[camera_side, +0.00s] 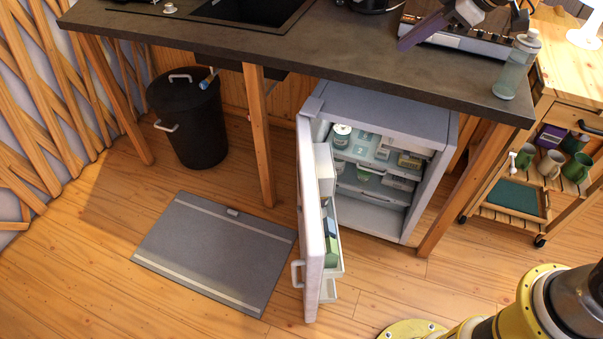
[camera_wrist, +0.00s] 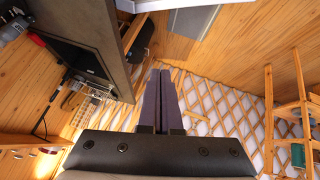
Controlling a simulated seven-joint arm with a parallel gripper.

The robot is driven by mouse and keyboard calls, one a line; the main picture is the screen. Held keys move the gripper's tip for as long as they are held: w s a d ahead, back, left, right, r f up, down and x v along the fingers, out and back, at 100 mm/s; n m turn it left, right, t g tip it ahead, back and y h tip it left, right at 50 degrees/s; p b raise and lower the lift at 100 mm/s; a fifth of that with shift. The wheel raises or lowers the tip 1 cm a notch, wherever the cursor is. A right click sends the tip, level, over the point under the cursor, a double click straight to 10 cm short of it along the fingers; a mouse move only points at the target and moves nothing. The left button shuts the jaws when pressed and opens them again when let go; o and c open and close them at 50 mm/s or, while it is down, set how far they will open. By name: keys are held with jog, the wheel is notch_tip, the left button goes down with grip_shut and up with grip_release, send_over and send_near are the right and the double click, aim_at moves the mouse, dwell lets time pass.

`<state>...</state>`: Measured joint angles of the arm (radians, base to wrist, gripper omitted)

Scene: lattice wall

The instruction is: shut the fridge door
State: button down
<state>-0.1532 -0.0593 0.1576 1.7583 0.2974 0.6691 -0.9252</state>
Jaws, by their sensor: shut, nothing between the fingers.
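The small grey-white fridge (camera_side: 380,115) stands under the dark counter in the side view. Its door (camera_side: 311,220) is swung wide open toward the front of the picture, hinged at the fridge's left side. A light handle (camera_side: 297,273) is on the door's outer face, and the door shelves hold a few packs. My gripper (camera_side: 405,43) is above the counter top at the upper right, well apart from the door. Its dark purple fingers are together and empty, as the wrist view (camera_wrist: 161,75) also shows. I cannot clearly make out the fridge door in the wrist view.
The counter (camera_side: 330,48) overhangs the fridge, with wooden legs (camera_side: 259,135) beside it. A black bin (camera_side: 188,120) and a grey mat (camera_side: 215,250) are left of the door. A wooden cart (camera_side: 570,90) stands right.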

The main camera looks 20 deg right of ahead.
jog(key=w+a+f+n+g, duration=0.1)
jog(key=w+a+f, duration=0.5)
jog(key=f, duration=0.3)
jog(key=w+a+f+n+g, duration=0.2)
jog(key=w+a+f, duration=0.35)
jog(key=f, duration=0.35)
jog(key=s+a+f+g, duration=0.1)
jog(key=a+f, duration=0.4)
jog(key=f, duration=0.8)
jog(key=s+a+f+g, duration=0.2)
jog(key=a+f, duration=0.2)
jog(key=f, duration=1)
jog(key=shift+s+d+r+n, duration=0.1)
jog(key=shift+s+d, duration=0.1)
jog(key=shift+d, duration=0.4)
jog(key=shift+s+d+r+n, duration=0.1)
jog(key=shift+s+d, duration=0.05)
jog(key=shift+d, duration=0.45)
jog(key=shift+s+d+r+n, duration=0.1)
jog(key=shift+s+d, duration=0.1)
jog(key=shift+d, duration=0.4)
